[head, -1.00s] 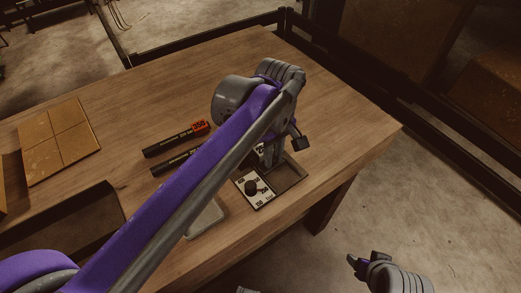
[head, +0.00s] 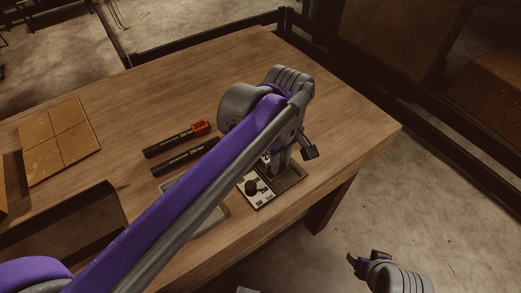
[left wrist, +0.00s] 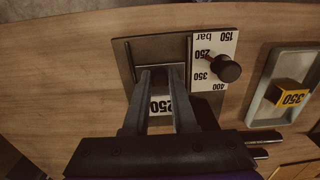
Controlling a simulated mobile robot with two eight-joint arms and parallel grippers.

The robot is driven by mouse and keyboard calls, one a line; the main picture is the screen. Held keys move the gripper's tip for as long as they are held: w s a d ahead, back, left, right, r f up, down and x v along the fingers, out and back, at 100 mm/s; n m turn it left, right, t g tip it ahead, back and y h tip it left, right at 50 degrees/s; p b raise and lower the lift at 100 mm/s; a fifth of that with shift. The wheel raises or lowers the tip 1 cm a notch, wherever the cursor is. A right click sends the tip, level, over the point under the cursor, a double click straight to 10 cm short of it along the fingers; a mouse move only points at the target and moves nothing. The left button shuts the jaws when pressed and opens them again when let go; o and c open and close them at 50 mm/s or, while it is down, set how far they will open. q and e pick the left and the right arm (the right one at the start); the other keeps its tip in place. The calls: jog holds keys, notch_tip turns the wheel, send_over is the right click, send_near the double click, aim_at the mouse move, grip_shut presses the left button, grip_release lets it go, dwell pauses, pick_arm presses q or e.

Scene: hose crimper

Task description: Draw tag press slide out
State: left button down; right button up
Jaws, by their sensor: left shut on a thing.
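The tag press is a dark metal base plate (head: 291,178) near the table's right edge, with a white pressure dial plate (head: 262,200) and black knob (head: 251,187) on its left. In the left wrist view the base (left wrist: 123,62) lies under my left gripper (left wrist: 163,76). Its fingers are shut on the press slide, whose grip is mostly hidden between the fingertips. A white "250" label (left wrist: 161,104) shows between the fingers. In the head view my left gripper (head: 277,165) points down onto the press. My right gripper (head: 364,258) is off the table, away from the press.
A grey tray (left wrist: 258,96) beside the dial holds a yellow "350" block (left wrist: 292,94). A square tan board (head: 58,140) lies farther left. The table's far side is clear.

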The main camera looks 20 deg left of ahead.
pick_arm(q)
jog(key=shift+s+d, duration=0.5)
jog(key=shift+d, duration=0.2)
jog(key=shift+s+d, duration=0.5)
jog(key=shift+d, duration=0.2)
pick_arm(e)
jog(key=shift+r, duration=0.2)
pick_arm(q)
grip_release()
dwell(0.3)
jog(key=shift+r+p, duration=2.05)
jog(key=shift+r, duration=0.4)
notch_tip(320, 180, up, 4)
jog(key=p, duration=0.2)
jog(key=shift+r+p, duration=0.1)
jog(key=shift+p, duration=0.2)
pick_arm(e)
notch_tip(320, 180, up, 8)
jog(key=w, duration=0.2)
jog(key=shift+w+t, duration=0.2)
jog(key=shift+t, duration=0.1)
jog(key=shift+s+f, duration=0.1)
jog(key=shift+f, duration=0.05)
